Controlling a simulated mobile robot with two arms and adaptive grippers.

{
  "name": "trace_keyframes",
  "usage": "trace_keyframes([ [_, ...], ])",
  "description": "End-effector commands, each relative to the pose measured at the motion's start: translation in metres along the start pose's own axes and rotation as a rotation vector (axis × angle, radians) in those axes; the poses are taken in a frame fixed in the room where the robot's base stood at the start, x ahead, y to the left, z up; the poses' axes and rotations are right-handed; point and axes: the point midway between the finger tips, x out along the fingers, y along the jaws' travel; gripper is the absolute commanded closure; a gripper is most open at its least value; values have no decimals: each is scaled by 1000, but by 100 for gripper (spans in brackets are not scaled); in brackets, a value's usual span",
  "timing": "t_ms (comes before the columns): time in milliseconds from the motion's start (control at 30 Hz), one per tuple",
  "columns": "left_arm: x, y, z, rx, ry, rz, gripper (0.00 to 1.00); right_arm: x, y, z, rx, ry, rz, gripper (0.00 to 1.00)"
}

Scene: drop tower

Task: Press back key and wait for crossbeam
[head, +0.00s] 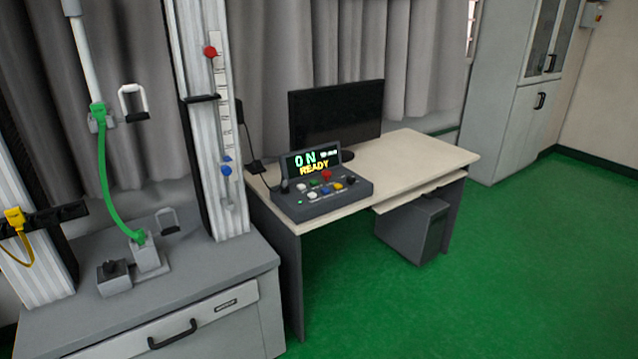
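A dark control box (322,203) stands on the desk, with a tilted display (312,160) reading "ON" in green and "READY" in yellow. Several coloured keys sit on its top, among them white (301,187), red (326,175), blue (325,191), yellow (338,188) and black (350,180). The key labels are too small to read, so I cannot tell which is the back key. The drop tower (215,130) stands at the left. I cannot clearly make out the crossbeam; a short black bar (203,98) crosses the tower column. Neither of my grippers is in view.
A monitor (335,115) stands behind the control box on the desk (420,150), with a computer case (412,230) below. A grey tower base (200,285) with a handled drawer is left of the desk. The green floor (500,270) is clear at the right.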

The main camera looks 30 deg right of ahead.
Motion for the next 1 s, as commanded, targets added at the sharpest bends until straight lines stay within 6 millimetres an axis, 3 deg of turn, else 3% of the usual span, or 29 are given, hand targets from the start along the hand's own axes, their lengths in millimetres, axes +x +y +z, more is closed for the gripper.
trace_keyframes([
  [367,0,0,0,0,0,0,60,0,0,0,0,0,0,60],
  [600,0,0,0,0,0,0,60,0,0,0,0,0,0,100],
  [1000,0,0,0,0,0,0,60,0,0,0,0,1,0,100],
])
